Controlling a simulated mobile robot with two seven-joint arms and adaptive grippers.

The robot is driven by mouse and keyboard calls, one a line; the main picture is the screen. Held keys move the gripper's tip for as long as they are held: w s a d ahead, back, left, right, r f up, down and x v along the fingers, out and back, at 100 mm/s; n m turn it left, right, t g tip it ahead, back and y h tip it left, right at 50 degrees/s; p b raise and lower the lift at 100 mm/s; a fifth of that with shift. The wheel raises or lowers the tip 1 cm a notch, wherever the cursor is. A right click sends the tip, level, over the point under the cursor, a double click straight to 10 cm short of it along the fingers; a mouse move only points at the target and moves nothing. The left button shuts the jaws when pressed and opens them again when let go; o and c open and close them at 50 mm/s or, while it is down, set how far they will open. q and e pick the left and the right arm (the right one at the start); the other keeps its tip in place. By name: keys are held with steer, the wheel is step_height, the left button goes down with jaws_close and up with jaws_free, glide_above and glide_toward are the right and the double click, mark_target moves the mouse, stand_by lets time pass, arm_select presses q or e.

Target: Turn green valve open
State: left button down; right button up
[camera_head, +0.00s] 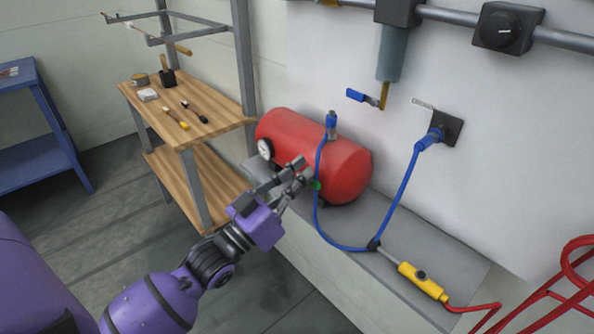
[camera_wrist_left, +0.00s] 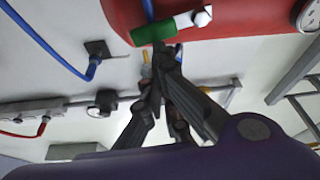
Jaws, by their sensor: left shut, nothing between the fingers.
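The green valve (camera_head: 315,185) is a small green handle low on the front of the red air tank (camera_head: 345,165). In the left wrist view the green valve (camera_wrist_left: 155,32) is a short green bar joined to a white fitting, just under the red tank. My left gripper (camera_head: 300,171) is shut and empty close beside the valve. In the left wrist view its fingertips (camera_wrist_left: 158,50) are just below the green handle; I cannot tell whether they touch it. My right gripper is in neither view.
A wooden shelf (camera_head: 150,105) with tools stands at the left.

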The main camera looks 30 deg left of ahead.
arm_select(q)
steer(key=shift+s+d+f+m+h, duration=0.1)
steer(key=shift+d+f+m+h, duration=0.1)
steer(key=shift+m, duration=0.35)
steer(key=shift+d+f+m+h, duration=0.1)
steer(key=shift+f+m, duration=0.1)
steer(key=shift+m, duration=0.35)
